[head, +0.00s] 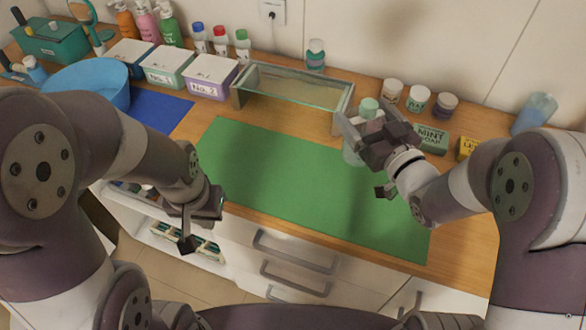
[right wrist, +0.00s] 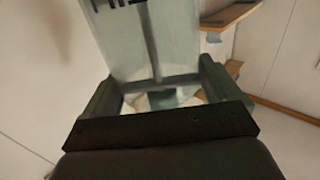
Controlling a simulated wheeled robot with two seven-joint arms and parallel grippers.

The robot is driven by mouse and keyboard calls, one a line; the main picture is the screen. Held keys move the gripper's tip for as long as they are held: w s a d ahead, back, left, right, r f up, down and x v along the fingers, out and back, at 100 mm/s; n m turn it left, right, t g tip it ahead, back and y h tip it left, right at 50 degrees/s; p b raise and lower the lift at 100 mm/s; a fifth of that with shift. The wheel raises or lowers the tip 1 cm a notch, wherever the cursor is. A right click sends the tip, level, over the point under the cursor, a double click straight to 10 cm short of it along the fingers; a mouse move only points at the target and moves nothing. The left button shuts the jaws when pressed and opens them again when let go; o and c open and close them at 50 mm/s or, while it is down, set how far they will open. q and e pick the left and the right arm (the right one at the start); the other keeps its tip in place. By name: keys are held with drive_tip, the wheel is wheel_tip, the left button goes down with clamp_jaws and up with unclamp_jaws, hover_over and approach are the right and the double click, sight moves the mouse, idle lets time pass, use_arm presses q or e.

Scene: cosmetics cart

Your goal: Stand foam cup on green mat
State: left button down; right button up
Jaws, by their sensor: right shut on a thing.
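The green mat (head: 255,170) lies flat on the wooden counter, its middle bare. My right gripper (head: 362,128) is above the mat's back right part, shut on a pale, translucent container that I take for the foam cup (head: 353,153). Most of the cup is hidden by the gripper in the head view. In the right wrist view the cup (right wrist: 122,45) shows between the fingers, with dark lettering cut off at the top edge. I cannot tell whether it touches the mat. My left gripper (head: 200,225) hangs empty in front of the counter's front edge; its finger gap is unclear.
A glass-topped riser (head: 293,87) stands behind the mat. Small jars (head: 418,98), a mint soap box (head: 432,139) and a blue cup (head: 535,113) stand to the right. Lidded boxes (head: 210,76), a blue mat (head: 155,110) and a blue bowl (head: 88,82) are at left.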

drive_tip(key=a+f, duration=1.1)
